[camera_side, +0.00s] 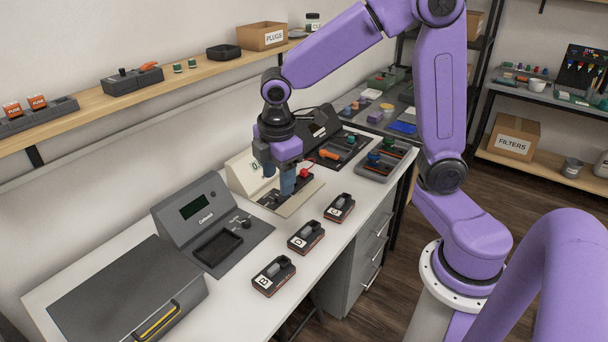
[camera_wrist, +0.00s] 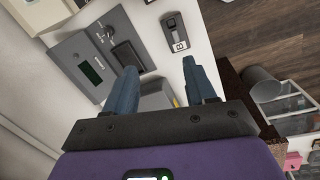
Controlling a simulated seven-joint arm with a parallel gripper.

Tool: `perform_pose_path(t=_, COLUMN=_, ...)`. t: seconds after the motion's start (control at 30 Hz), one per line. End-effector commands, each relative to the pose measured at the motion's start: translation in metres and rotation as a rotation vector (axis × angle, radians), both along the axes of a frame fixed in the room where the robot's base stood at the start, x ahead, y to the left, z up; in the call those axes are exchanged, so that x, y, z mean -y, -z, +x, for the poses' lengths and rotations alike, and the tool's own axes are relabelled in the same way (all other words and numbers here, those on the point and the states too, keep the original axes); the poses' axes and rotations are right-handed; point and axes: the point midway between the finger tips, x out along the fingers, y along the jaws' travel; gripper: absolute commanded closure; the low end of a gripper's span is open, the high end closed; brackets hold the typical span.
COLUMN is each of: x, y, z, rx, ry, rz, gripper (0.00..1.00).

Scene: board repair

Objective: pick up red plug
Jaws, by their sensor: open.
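A small red piece that looks like the red plug (camera_side: 305,173) shows in the side view, just right of my gripper (camera_side: 279,178) at the cream-coloured panel (camera_side: 297,204). A dark cable or shadow is by it, and I cannot tell how it is seated. My gripper points down over the panel, with its two blue-grey fingers apart and nothing seen between them. In the wrist view my gripper (camera_wrist: 162,84) is also open and empty. The red plug does not show in that view.
Black modules marked B (camera_side: 273,276), D (camera_side: 306,238) and another (camera_side: 340,208) lie along the white bench. A grey tester (camera_side: 205,225) stands left of my gripper.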

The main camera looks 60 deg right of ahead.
Motion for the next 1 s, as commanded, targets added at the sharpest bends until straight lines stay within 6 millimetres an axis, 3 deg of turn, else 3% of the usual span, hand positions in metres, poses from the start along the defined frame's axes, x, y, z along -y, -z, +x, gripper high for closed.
perform_pose_path(t=0.03, x=0.008, y=0.004, z=0.02, rx=-0.001, ry=-0.005, rz=-0.017, gripper=0.45)
perform_pose_path(t=0.2, x=0.042, y=0.015, z=0.079, rx=-0.007, ry=-0.056, rz=-0.079, gripper=0.45)
perform_pose_path(t=0.37, x=0.087, y=0.03, z=0.127, rx=-0.026, ry=-0.101, rz=-0.137, gripper=0.45)
perform_pose_path(t=0.5, x=0.134, y=0.046, z=0.16, rx=-0.055, ry=-0.141, rz=-0.186, gripper=0.45)
perform_pose_path(t=0.63, x=0.185, y=0.062, z=0.182, rx=-0.091, ry=-0.177, rz=-0.231, gripper=0.45)
perform_pose_path(t=0.8, x=0.246, y=0.083, z=0.194, rx=-0.144, ry=-0.221, rz=-0.273, gripper=0.45)
perform_pose_path(t=1.0, x=0.287, y=0.097, z=0.196, rx=-0.181, ry=-0.252, rz=-0.299, gripper=0.45)
